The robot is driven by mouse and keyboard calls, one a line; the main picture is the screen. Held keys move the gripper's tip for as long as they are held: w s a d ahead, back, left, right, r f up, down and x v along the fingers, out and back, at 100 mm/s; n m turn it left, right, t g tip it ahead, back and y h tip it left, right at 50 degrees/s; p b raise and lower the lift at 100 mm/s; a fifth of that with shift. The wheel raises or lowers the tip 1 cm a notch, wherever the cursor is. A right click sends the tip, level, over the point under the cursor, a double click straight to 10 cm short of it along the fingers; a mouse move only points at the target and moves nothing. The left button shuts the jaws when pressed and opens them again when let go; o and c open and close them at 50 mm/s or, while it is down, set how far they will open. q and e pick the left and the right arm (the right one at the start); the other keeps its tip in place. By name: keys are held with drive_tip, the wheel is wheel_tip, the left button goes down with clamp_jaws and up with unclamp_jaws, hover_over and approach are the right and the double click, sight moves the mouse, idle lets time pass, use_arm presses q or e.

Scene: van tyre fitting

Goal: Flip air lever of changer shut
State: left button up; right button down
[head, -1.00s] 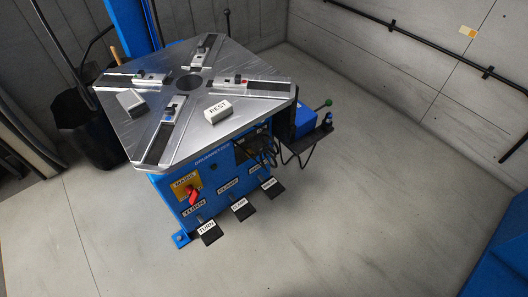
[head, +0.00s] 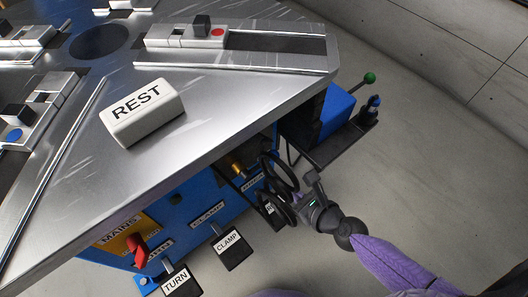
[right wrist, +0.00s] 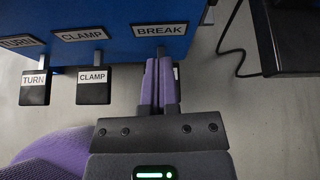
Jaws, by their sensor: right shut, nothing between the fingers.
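The blue tyre changer (head: 205,198) stands under its metal turntable (head: 235,95). A small brass-coloured fitting (head: 237,168) shows on its side, just under the turntable edge and beside black hose loops (head: 278,172). I cannot make out for sure which part is the air lever or how it is set. My right gripper (right wrist: 160,62) is shut and empty. In the right wrist view its purple fingers point at the blue panel, just below the BREAK label (right wrist: 160,29), and cover most of the pedal there. In the head view it is beside the hose loops. My left gripper is not in view.
The TURN pedal (head: 176,282) and CLAMP pedal (head: 232,250) stick out low at the front. A red mains switch (head: 137,250) sits on a yellow plate. A side shelf (head: 345,140) with a green-knobbed lever (head: 369,78) juts out right. The floor right is clear.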

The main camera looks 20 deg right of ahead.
sight(262, 164)
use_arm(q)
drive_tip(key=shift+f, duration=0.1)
use_arm(e)
drive_tip(key=shift+w+a+r+m, duration=0.2)
drive_tip(key=shift+w+r+m, duration=0.1)
drive_tip(key=shift+w+m, duration=0.2)
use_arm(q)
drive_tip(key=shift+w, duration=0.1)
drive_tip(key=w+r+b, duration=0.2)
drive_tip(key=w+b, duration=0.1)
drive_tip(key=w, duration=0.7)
use_arm(e)
drive_tip(key=w+a+p, duration=0.1)
drive_tip(key=w, duration=0.1)
drive_tip(key=w+p, duration=0.1)
drive_tip(key=w, duration=0.2)
drive_tip(key=w+a+p, duration=0.1)
drive_tip(key=w, duration=0.1)
drive_tip(key=shift+w+a+f, duration=0.3)
drive_tip(key=shift+a+f, duration=0.05)
drive_tip(key=shift+f, duration=0.05)
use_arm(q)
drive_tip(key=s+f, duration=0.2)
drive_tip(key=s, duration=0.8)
